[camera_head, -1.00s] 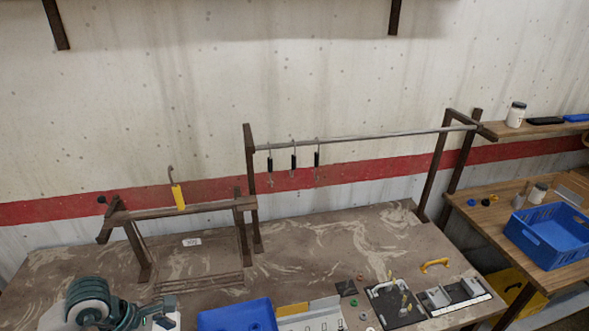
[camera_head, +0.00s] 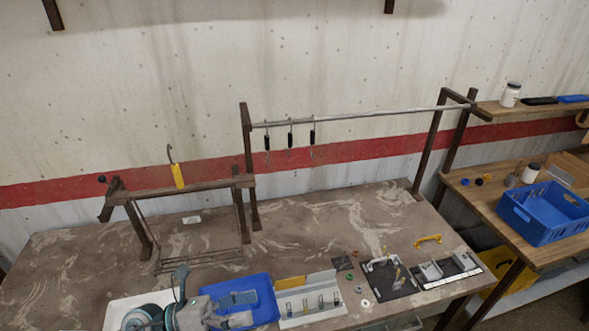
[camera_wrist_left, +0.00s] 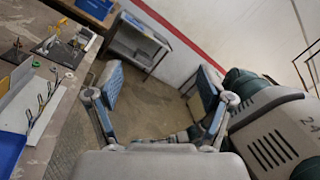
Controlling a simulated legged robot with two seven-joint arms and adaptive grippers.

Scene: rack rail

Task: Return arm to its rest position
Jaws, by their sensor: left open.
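My left arm, grey and teal, shows at the bottom of the head view. Its gripper (camera_head: 236,308) is over the blue tray (camera_head: 262,290) near the front of the bench. In the left wrist view the two blue-padded fingers of this gripper (camera_wrist_left: 158,88) stand wide apart with nothing between them, above the floor beside the bench. My right gripper is in neither view.
A low stand (camera_head: 190,188) holds a yellow-handled hook (camera_head: 177,175). Several black-handled hooks hang from a rail (camera_head: 370,116) behind. A white tray with clips (camera_head: 310,308) and dark fixture boards (camera_head: 388,279) lie to the right. The mid-bench is largely clear.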

